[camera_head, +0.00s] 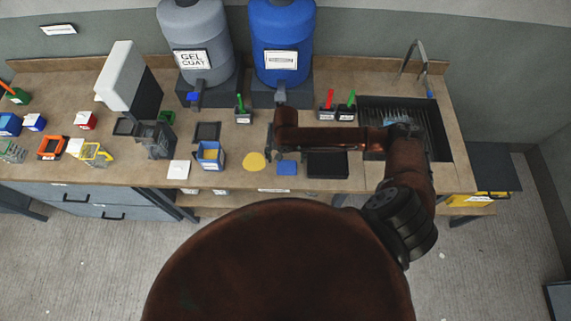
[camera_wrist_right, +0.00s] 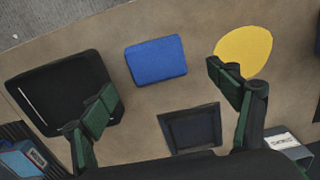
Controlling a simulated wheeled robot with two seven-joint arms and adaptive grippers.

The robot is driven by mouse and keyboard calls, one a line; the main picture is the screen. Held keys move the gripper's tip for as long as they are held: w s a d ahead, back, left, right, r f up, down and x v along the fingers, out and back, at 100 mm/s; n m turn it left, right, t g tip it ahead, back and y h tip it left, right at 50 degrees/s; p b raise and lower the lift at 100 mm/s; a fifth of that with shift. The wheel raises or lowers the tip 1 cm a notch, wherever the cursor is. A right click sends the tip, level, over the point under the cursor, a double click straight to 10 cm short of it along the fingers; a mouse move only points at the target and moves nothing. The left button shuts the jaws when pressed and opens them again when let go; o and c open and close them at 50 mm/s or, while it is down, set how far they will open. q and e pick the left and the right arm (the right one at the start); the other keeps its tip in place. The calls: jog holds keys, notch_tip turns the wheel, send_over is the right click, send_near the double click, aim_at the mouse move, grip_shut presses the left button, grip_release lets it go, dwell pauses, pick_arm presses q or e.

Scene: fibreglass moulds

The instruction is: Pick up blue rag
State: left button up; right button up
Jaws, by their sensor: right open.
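The blue rag (camera_head: 287,168) is a small flat rectangle on the brown bench, near its front edge. It also lies in full view in the right wrist view (camera_wrist_right: 156,60), at the upper middle. My right gripper (camera_head: 281,148) is above the bench just behind the rag in the head view. In the right wrist view my right gripper (camera_wrist_right: 160,90) is open and empty, its two green-padded fingers wide apart, with the rag beyond and between them. It does not touch the rag. My left gripper is not in view.
A yellow round cloth (camera_head: 254,161) lies left of the rag, and a black tray (camera_head: 328,165) lies right of it. A blue-and-yellow box (camera_head: 209,156) stands further left. A sink (camera_head: 433,130) is at the right. Large gel coat (camera_head: 196,35) and blue (camera_head: 282,40) drums stand behind.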

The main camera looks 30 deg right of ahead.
aim_at(287, 166)
jog(key=shift+s+f, duration=0.3)
jog(key=shift+f, duration=0.6)
notch_tip(287, 166, down, 3)
jog(key=shift+r+p, duration=0.2)
jog(key=shift+p, duration=0.25)
jog(key=shift+f, duration=0.4)
jog(key=shift+s+f, duration=0.1)
jog(key=shift+f, duration=0.05)
jog(key=c, duration=1)
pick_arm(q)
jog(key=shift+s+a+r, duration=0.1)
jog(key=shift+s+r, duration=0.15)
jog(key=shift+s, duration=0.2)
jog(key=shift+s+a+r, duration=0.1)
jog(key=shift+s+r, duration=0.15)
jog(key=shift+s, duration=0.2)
pick_arm(e)
jog(key=shift+c, duration=0.9)
